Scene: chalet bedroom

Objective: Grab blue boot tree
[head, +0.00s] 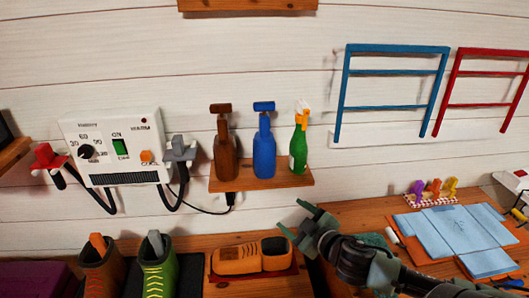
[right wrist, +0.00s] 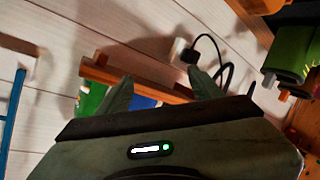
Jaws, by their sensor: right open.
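The blue boot tree (head: 264,148) stands upright on a small wooden wall shelf (head: 290,181), between a brown boot tree (head: 227,152) and a green spray bottle with an orange and white top (head: 299,147). My right gripper (head: 302,227) is open and empty, below and to the right of the shelf, apart from the blue boot tree. In the right wrist view, the shelf (right wrist: 170,92) shows beyond the open fingers. Part of a blue thing (right wrist: 143,102), likely the blue boot tree, shows behind the left finger, mostly hidden. My left gripper is not in view.
A white boot dryer (head: 118,145) with hoses hangs left of the shelf. Blue (head: 395,73) and red racks are on the wall at right. A black plug and cord hang under the shelf.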

